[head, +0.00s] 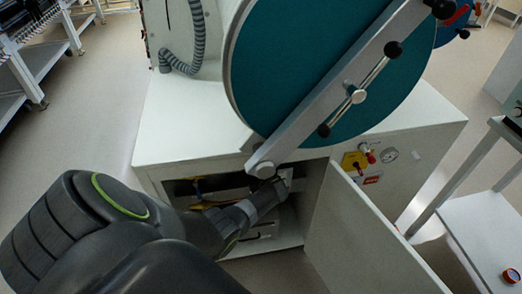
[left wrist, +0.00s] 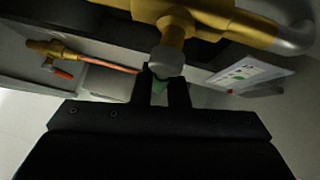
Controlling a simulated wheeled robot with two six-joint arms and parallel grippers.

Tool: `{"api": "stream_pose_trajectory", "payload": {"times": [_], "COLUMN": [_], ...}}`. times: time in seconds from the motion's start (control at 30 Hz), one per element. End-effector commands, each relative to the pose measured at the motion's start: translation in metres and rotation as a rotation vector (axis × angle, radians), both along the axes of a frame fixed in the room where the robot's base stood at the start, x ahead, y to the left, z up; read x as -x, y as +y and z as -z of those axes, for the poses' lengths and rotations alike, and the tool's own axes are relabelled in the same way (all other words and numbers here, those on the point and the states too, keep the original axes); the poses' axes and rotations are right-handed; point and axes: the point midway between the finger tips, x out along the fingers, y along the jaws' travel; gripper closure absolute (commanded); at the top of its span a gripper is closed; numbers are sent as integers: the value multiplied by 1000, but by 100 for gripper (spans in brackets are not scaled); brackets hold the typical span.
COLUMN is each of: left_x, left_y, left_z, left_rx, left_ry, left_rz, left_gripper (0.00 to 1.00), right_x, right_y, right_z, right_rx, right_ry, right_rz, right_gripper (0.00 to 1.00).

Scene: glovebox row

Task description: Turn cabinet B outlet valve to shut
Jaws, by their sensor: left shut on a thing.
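My left arm reaches into the open lower compartment (head: 262,243) of the white cabinet in the head view. My left gripper (head: 280,188) is inside it, and the valve is too small or hidden to make out there. In the left wrist view, the outlet valve shows as a brass body (left wrist: 183,18) with a pale stem cap (left wrist: 166,62) and a green handle (left wrist: 159,86). The left gripper (left wrist: 162,92) is shut on the green handle, one dark finger on each side. The handle's exact angle is partly hidden by the fingers. My right gripper is not in view.
The open cabinet door (head: 355,240) stands just right of my gripper. A large teal round door (head: 285,60) with a grey bar overhangs the compartment. A copper pipe with a small red-handled valve (left wrist: 62,73) lies left of the gripper. A labelled card (left wrist: 245,74) is at right.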

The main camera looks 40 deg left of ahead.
Motion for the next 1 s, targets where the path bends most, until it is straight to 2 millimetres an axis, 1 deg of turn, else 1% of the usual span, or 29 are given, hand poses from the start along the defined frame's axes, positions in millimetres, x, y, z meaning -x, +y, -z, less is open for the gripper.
{"api": "stream_pose_trajectory", "payload": {"times": [0.47, 0.5, 0.67, 1.0], "left_x": [1, 1, 1, 1], "left_y": [2, 2, 2, 0], "left_z": [0, 0, 0, -2], "left_rx": [-15, -15, -13, -11], "left_ry": [15, 15, 14, 11], "left_rz": [1, 1, 0, 1], "left_gripper": [100, 85, 65, 65], "right_x": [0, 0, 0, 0], "right_y": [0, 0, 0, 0], "right_z": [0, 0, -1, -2], "right_rx": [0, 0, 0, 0], "right_ry": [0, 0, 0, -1], "right_rz": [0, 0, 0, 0], "right_gripper": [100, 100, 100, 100]}}
